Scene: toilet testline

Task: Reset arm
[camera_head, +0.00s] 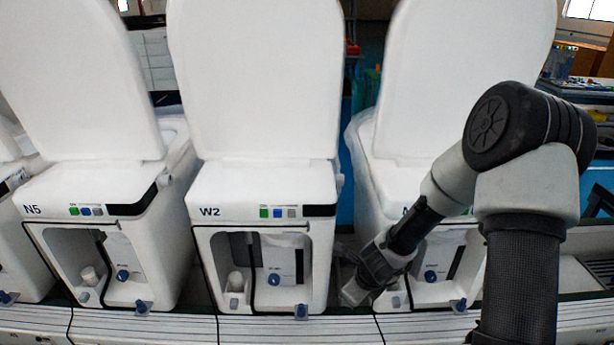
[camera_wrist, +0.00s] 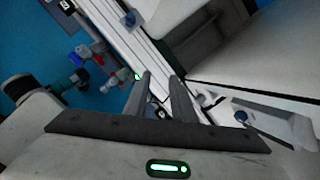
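My gripper (camera_head: 348,292) hangs at the end of my arm, low in front of the white unit on the right and beside the unit labelled W2 (camera_head: 262,190). In the wrist view, my gripper's two fingers (camera_wrist: 162,80) stand apart with a gap between them, and nothing is held there. Behind the gap the wrist view shows the pale conveyor edge and a blue floor.
White toilet units with raised lids stand in a row, among them N5 (camera_head: 95,215) and W2. A light line edge (camera_head: 300,328) runs along their front. The right unit (camera_head: 385,190) is partly hidden by my arm. A cluttered table stands at the far right.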

